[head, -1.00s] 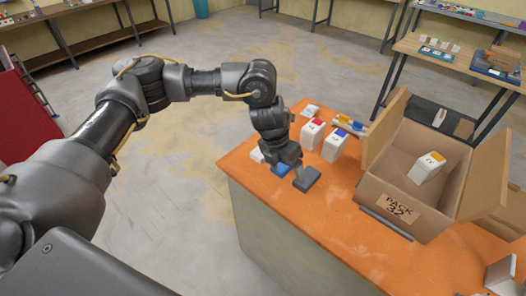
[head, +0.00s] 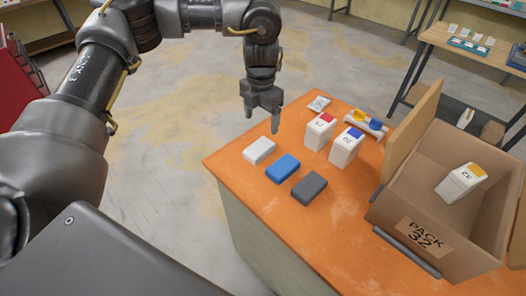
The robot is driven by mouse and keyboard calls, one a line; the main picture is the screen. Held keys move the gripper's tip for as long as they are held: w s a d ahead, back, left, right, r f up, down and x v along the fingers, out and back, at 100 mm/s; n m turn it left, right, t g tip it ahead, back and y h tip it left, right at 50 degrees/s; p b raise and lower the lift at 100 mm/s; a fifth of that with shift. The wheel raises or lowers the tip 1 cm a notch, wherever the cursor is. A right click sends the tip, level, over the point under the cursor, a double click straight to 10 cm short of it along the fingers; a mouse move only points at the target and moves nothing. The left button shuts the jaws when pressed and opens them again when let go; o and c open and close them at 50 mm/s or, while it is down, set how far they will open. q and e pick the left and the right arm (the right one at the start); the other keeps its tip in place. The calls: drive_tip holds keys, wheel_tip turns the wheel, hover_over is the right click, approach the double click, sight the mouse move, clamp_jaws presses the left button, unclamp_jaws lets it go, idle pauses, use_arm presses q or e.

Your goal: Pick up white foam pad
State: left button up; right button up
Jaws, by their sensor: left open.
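The white foam pad (head: 259,150) lies flat on the orange table near its left edge, at the left end of a short row of pads. A blue pad (head: 282,168) and a dark grey pad (head: 309,188) lie beside it. My left gripper (head: 262,125) points down, open and empty, above and just behind the white pad, apart from it. My right gripper is not in view.
Two white boxes, one with a red top (head: 320,131) and one with a blue top (head: 346,147), stand right of the pads. An open cardboard box (head: 398,206) marked "PACK 32" holds a yellow-topped white box (head: 462,182). The table's front left is clear.

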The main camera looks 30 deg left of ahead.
use_arm(q)
drive_tip(key=f, duration=0.1)
hover_over(261, 146)
drive_tip(key=shift+d+f, duration=0.2)
drive_tip(key=shift+f, duration=2.85)
drive_tip(key=f, duration=0.1)
drive_tip(key=f+p, duration=0.1)
drive_tip(key=f, duration=0.1)
drive_tip(key=f+p, duration=0.1)
drive_tip(key=shift+a+f, duration=0.3)
drive_tip(key=shift+f, duration=0.2)
drive_tip(key=c, duration=1.1)
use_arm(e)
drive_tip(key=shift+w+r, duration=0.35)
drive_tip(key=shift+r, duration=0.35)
